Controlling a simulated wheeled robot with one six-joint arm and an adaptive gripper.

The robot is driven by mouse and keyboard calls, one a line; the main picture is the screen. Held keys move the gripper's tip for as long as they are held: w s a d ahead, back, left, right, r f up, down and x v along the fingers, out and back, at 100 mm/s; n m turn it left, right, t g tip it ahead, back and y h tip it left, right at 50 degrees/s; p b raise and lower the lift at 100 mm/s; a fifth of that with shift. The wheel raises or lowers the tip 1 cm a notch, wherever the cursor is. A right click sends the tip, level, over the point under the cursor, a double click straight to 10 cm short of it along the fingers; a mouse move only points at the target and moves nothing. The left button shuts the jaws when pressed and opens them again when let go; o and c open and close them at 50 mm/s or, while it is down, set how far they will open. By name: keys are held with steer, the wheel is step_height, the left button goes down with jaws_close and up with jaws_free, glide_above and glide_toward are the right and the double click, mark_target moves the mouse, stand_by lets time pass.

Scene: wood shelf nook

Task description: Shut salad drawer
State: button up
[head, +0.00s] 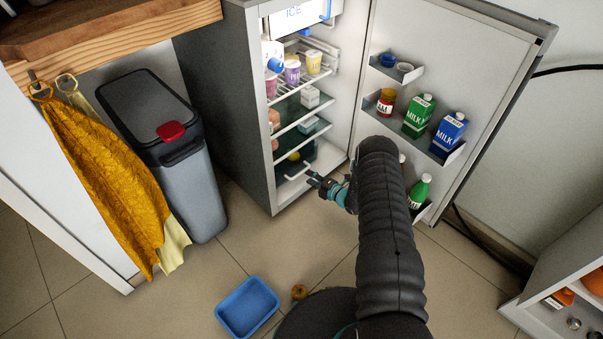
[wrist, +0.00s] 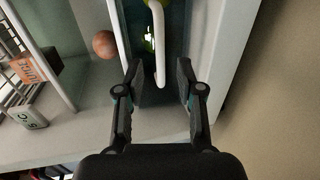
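The salad drawer (head: 284,168) is the dark, see-through bin at the bottom of the open fridge, with a yellow item (head: 294,156) inside. Its white bar handle (wrist: 159,45) runs between my two fingertips in the wrist view. My gripper (head: 314,181) is at the fridge's lower front, close to the drawer front. The fingers (wrist: 161,78) are spread, one on each side of the handle's end, with a gap on both sides. How far the drawer stands out is hard to tell.
The fridge door (head: 445,75) stands wide open on the right, its racks holding a green milk carton (head: 418,113) and a blue one (head: 449,131). A grey bin (head: 178,185) stands left of the fridge.

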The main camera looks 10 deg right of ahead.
mark_target(301, 172)
steer(key=shift+x, duration=3.1)
jaws_close()
